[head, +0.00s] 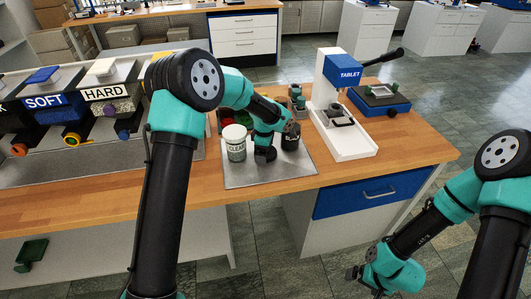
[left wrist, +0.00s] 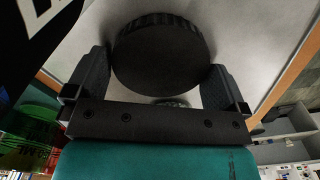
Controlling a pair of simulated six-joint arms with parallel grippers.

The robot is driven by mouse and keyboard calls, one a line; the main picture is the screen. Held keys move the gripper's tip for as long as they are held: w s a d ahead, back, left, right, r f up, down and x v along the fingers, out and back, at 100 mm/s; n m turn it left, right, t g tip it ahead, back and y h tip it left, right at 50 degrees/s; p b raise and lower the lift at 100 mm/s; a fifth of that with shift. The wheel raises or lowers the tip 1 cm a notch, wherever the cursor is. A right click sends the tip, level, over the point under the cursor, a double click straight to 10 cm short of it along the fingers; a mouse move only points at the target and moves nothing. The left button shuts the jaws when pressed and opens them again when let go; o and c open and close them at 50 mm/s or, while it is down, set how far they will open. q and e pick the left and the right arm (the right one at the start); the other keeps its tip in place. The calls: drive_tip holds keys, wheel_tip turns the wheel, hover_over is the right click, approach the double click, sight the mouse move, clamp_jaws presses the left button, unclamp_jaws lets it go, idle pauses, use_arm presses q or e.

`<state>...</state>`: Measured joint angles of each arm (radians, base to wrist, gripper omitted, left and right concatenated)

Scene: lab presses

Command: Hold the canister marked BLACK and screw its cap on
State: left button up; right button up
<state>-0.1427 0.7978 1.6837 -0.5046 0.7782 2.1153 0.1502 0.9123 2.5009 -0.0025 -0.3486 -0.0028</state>
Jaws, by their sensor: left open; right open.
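A black canister (head: 291,142) stands on the metal tray, right beside my left gripper. Part of its black side with white lettering shows in the left wrist view (left wrist: 25,22). A round black cap with a ribbed edge (left wrist: 160,55) lies between the fingers of my left gripper (left wrist: 160,85). The left gripper is open, with one finger on each side of the cap; firm contact cannot be made out. In the head view the left gripper (head: 265,155) is low over the tray, and the cap is hidden there. My right gripper (head: 364,282) is open and empty, low at the front right, away from the bench.
A white canister marked CLEAR (head: 236,145) stands left of my left gripper on the metal tray (head: 285,175). Red and green items stand behind the arm. The TABLET press (head: 345,135) is to the right. SOFT and HARD bins (head: 105,105) are at the left.

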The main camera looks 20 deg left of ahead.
use_arm(q)
drive_tip(key=c, duration=0.6)
drive_tip(key=shift+r, duration=0.15)
drive_tip(key=shift+r, duration=1.45)
drive_tip(key=shift+s+d+r, duration=0.1)
drive_tip(key=shift+s+r, duration=0.1)
drive_tip(key=shift+r, duration=0.05)
drive_tip(key=s+d, duration=0.1)
drive_tip(key=s, duration=0.4)
drive_tip(key=s+d+r, duration=0.1)
drive_tip(key=s+d, duration=0.1)
drive_tip(key=s, duration=0.3)
drive_tip(key=s+d, duration=0.1)
drive_tip(key=s, duration=0.4)
drive_tip(key=shift+d+r, duration=0.15)
drive_tip(key=shift+d, duration=0.05)
